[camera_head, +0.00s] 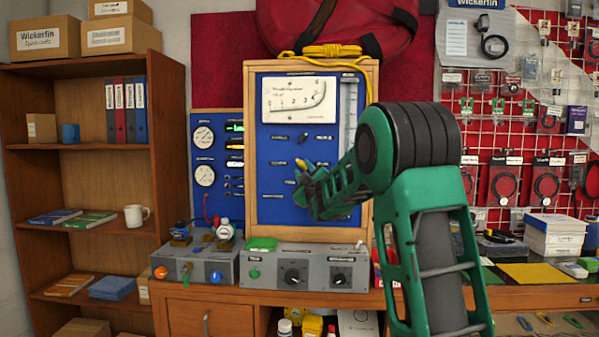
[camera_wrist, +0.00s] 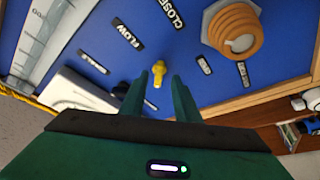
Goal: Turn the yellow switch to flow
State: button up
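The small yellow switch (camera_wrist: 158,74) projects from the blue panel (camera_wrist: 85,45) in the wrist view. The labels FLOW (camera_wrist: 127,33) and CLOSE (camera_wrist: 165,12) are printed near it. My green gripper (camera_wrist: 161,88) is open, and its two fingers point at the panel with the switch showing in the gap between their tips. I cannot tell whether either finger touches it. In the head view a bit of the yellow switch (camera_head: 301,164) shows just above my gripper (camera_head: 306,187); my arm hides part of the panel to its right.
A large orange-brown threaded fitting (camera_wrist: 232,34) sticks out of the panel right of the switch in the wrist view. A white gauge (camera_head: 299,99) is above on the panel. Grey control boxes (camera_head: 303,268) stand on the bench below. A wooden frame (camera_head: 251,150) edges the panel.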

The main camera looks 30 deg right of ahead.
aim_at(301, 164)
jog(key=shift+x, duration=1.3)
jog(key=shift+c, duration=0.2)
grip_shut()
